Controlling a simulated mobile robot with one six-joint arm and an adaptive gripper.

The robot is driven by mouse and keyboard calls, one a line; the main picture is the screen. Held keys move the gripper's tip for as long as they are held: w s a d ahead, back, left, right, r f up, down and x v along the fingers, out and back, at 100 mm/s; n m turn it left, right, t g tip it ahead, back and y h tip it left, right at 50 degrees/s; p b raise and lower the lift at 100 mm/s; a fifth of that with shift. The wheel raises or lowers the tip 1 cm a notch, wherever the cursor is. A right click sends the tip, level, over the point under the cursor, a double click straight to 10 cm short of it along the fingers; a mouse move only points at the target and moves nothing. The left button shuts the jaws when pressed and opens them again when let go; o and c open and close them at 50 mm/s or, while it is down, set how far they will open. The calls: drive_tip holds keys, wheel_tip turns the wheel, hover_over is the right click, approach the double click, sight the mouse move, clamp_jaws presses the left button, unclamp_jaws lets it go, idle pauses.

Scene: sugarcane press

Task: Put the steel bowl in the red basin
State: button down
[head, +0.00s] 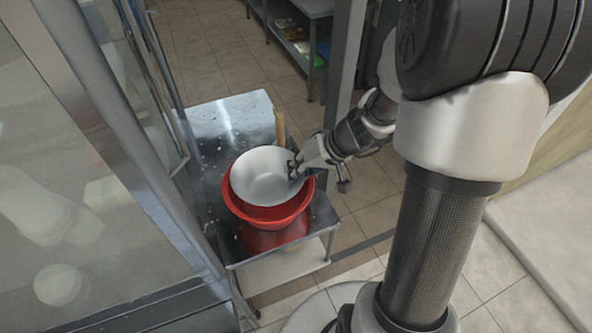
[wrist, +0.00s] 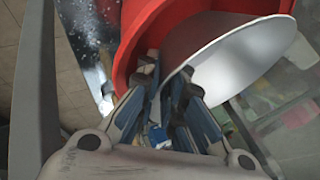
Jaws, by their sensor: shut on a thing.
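The steel bowl (head: 262,172) is a pale, shiny, wide bowl. My gripper (head: 296,169) is shut on its right rim in the head view. The bowl is over the red basin (head: 258,222), covering much of its opening; I cannot tell whether it touches the basin. The red basin stands on a small metal table (head: 222,119). In the wrist view, the fingers of my gripper (wrist: 168,92) pinch the rim of the steel bowl (wrist: 225,62), with the red basin (wrist: 135,30) behind it. The bowl's underside is hidden.
A glass-panelled metal frame (head: 95,130) stands close on the left. A wooden stick (head: 280,128) stands upright by the basin's far side. A grey shelf (head: 300,40) is at the back. Tiled floor (head: 375,195) is free to the table's right.

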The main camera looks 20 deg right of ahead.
drive_tip(key=shift+f+b, duration=0.6)
drive_tip(key=shift+b, duration=0.25)
drive_tip(key=c, duration=2)
unclamp_jaws()
drive_tip(key=shift+r, duration=0.15)
drive_tip(key=shift+r+p, duration=0.55)
drive_tip(key=shift+p, duration=0.4)
drive_tip(key=p+v, duration=0.3)
drive_tip(key=v, duration=0.9)
